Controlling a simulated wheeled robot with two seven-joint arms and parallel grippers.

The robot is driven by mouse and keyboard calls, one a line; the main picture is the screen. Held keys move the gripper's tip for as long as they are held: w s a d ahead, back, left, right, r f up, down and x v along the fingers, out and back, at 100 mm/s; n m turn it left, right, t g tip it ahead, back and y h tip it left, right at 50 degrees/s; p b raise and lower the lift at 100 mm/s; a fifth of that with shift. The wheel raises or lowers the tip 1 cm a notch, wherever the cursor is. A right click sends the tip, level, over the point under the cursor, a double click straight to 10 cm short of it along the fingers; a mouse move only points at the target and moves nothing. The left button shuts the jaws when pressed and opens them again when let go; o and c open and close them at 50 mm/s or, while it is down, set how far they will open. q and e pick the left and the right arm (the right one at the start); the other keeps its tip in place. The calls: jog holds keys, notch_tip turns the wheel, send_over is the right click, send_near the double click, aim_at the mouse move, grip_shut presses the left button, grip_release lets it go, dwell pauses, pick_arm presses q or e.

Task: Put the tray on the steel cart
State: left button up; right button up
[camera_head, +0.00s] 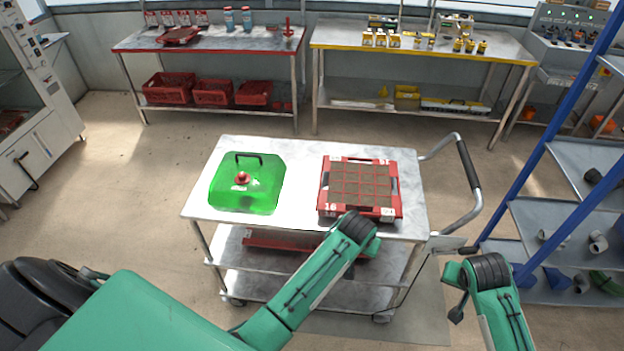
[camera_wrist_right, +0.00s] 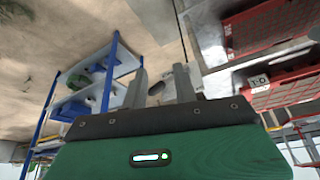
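A red tray (camera_head: 325,198) with brown soil-filled cells and white numbers lies flat on the right half of the top of the steel cart (camera_head: 300,205). A red tray with a pale label also shows in the right wrist view (camera_wrist_right: 285,92); I cannot tell whether it is the same one. My left arm reaches up to the tray's front edge and overlaps it in the head view; its gripper is hidden. My right arm is at the cart's right, below its handle. My right gripper (camera_wrist_right: 160,70) shows two separated fingers with nothing clearly held.
A green box with a black handle (camera_head: 262,190) stands on the cart's left half. A red item (camera_head: 272,243) lies on a lower shelf. The cart's handle (camera_head: 469,165) sticks out right. A blue-framed rack (camera_head: 545,153) stands farther right. Two benches stand at the back.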

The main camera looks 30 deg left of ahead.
jog(key=v, duration=0.6)
jog(key=shift+a, duration=0.25)
jog(key=shift+r, duration=0.1)
